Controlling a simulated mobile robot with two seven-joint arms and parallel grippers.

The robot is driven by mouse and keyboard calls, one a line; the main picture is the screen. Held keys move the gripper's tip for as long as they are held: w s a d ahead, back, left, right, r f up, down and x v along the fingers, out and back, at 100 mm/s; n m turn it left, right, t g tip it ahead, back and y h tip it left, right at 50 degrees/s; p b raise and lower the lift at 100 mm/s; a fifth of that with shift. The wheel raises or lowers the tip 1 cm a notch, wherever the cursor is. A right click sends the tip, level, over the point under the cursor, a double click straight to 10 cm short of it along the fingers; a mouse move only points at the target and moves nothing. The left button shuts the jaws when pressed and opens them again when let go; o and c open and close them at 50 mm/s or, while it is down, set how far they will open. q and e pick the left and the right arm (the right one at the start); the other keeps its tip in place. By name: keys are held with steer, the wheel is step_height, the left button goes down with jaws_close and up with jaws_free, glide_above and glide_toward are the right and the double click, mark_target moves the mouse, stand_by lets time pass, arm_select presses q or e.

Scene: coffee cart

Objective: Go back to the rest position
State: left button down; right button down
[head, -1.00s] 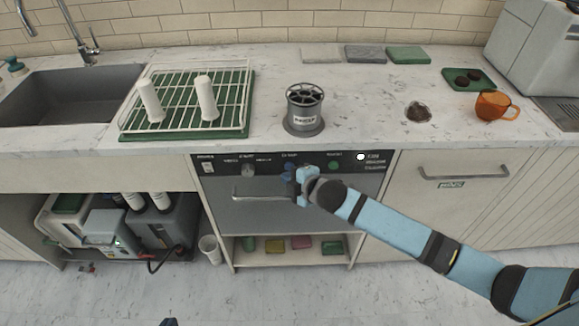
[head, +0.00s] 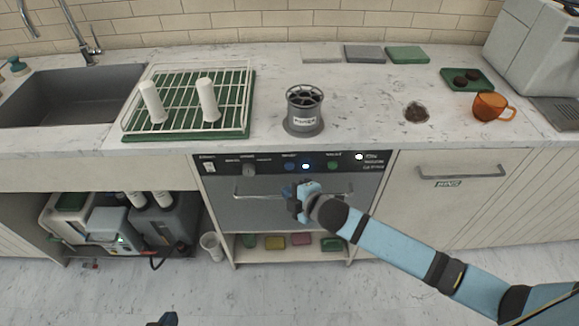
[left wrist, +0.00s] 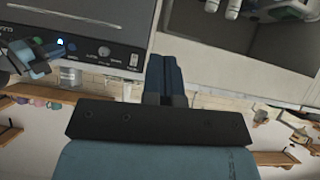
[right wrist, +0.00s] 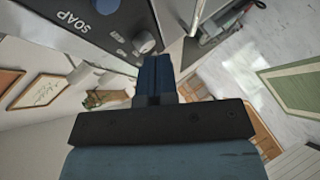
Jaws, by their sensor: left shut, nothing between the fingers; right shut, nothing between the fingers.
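My right gripper (head: 297,205) is shut and empty. It is in front of the dishwasher's grey door (head: 240,212), just below the dark control panel (head: 270,166). A small blue light (head: 305,167) is lit on the panel, above the gripper. In the right wrist view its fingers (right wrist: 155,75) are together, with a panel marked SOAP at upper left. My left gripper (head: 168,319) shows only as a dark tip at the bottom edge of the head view. In the left wrist view its fingers (left wrist: 163,72) are together with nothing between them.
The dishwasher handle (head: 240,195) lies beside my right gripper. Above is the counter (head: 360,110), with a dish rack (head: 180,125), a grey cylinder (head: 304,118) and an orange cup (head: 489,107). The floor (head: 120,300) in front is clear around my left gripper.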

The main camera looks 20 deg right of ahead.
stand_by(0.4)
